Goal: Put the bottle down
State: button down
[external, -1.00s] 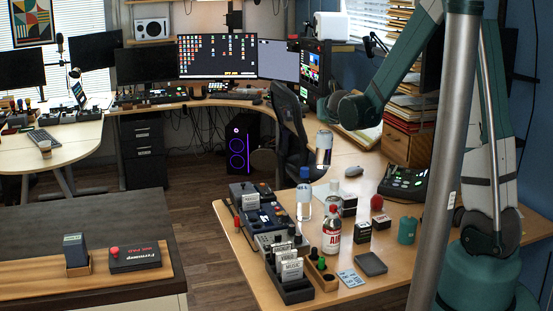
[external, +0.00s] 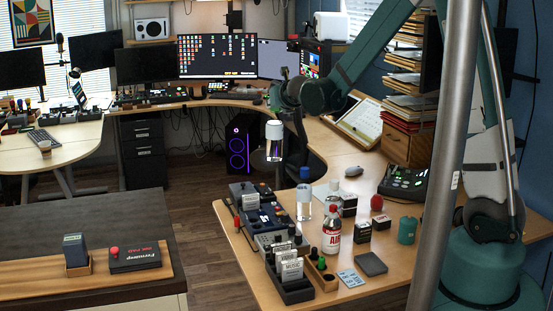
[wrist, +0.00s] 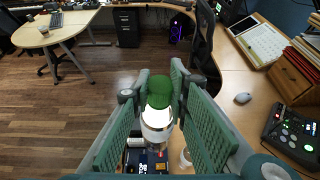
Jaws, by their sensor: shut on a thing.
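The bottle (external: 274,146), clear with a white upper part, hangs upright in the air in the external view. My gripper (external: 276,113) is above it and shut on its top. In the wrist view the bottle's white part (wrist: 156,122) shows between the green fingers of my gripper (wrist: 160,92). A green round piece shows at the fingertips; I cannot tell whether it is the cap. The bottle is over the far left part of the front desk (external: 235,238), above the control units, clear of the surface. Its lower end is partly hidden in the wrist view.
A clear blue-capped bottle (external: 304,200) and a red-capped bottle (external: 332,232) stand on the desk. Control units (external: 262,215), small boxes (external: 362,232), a card holder (external: 290,280) and a green cup (external: 407,230) crowd it. A mouse (external: 353,171) lies farther back, with bare desk around it.

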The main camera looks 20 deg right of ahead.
jog(key=s+a+r+n+y+p, duration=0.2)
jog(key=s+a+r, duration=0.15)
jog(key=a, duration=0.85)
jog(key=s+a+r+n+g+y+p, duration=0.15)
jog(key=s+a, duration=0.25)
jog(key=a, duration=0.8)
jog(key=s+a+r+n+t+y+p, duration=0.1)
jog(key=s+a+r+y+p, duration=0.15)
jog(key=a, duration=0.95)
jog(key=s+a+r+n+g+y+p, duration=0.2)
jog(key=s+a+r+p, duration=0.1)
jog(key=s+a, duration=1)
jog(key=s+a+r+n+g+y+p, duration=0.1)
jog(key=s+a+r+n+y+p, duration=0.1)
jog(key=s+a, duration=1.1)
jog(key=a+r+n+p, duration=0.1)
jog(key=a+r, duration=0.1)
jog(key=a, duration=0.2)
jog(key=shift+a+g+p, duration=0.15)
jog(key=shift+g+p, duration=0.2)
jog(key=shift+p, duration=0.05)
notch_tip(320, 180, down, 6)
jog(key=b, duration=0.1)
jog(key=shift+b, duration=0.35)
